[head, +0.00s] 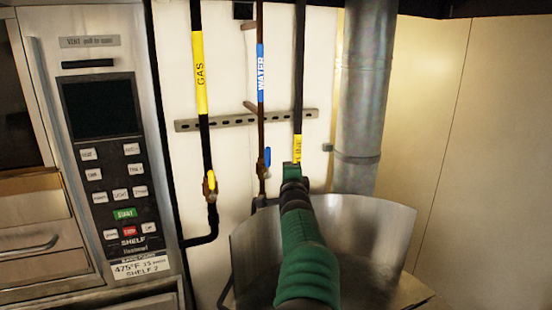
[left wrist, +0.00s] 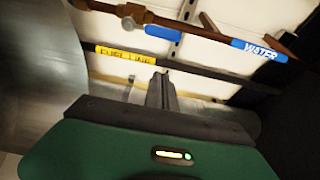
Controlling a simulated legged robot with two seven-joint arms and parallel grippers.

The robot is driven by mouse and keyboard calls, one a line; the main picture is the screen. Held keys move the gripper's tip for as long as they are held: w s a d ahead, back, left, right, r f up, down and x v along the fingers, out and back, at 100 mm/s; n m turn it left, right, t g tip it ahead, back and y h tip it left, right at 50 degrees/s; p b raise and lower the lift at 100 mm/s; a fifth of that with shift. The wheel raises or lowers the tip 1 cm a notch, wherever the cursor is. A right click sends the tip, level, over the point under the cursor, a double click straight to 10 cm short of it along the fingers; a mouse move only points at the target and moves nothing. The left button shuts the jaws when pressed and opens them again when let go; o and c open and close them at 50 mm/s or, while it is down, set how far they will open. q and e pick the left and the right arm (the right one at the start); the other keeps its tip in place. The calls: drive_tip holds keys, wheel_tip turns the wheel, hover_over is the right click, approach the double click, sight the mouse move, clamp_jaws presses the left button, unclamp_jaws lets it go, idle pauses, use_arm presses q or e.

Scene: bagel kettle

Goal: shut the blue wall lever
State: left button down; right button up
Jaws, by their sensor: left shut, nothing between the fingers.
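The blue wall lever (head: 267,158) sits on the brown water pipe (head: 261,120), which has a blue WATER label. The lever stands upright, roughly in line with the pipe. It also shows in the left wrist view (left wrist: 163,32), beyond the fuel line. My left gripper (head: 291,167) is at the end of the green arm, just right of the lever and in front of the fuel line. Its fingers are shut and empty in the left wrist view (left wrist: 160,78), apart from the lever. In the head view the fingertips are mostly hidden. My right gripper is not in view.
A gas pipe (head: 204,125) with a yellow lever (head: 211,180) runs left of the water pipe. The fuel line (head: 299,80) runs on its right. A large metal kettle (head: 375,235) stands below, a thick duct (head: 364,80) right, and an oven panel (head: 118,185) left.

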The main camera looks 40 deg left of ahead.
sight(268, 164)
use_arm(q)
drive_tip(key=p+x, duration=0.6)
drive_tip(key=x, duration=0.5)
drive_tip(key=s, duration=0.2)
drive_tip(key=s+a+b, duration=0.1)
drive_tip(key=shift+s+a+f, duration=0.15)
drive_tip(key=shift+s+f, duration=0.1)
drive_tip(key=shift+s, duration=0.15)
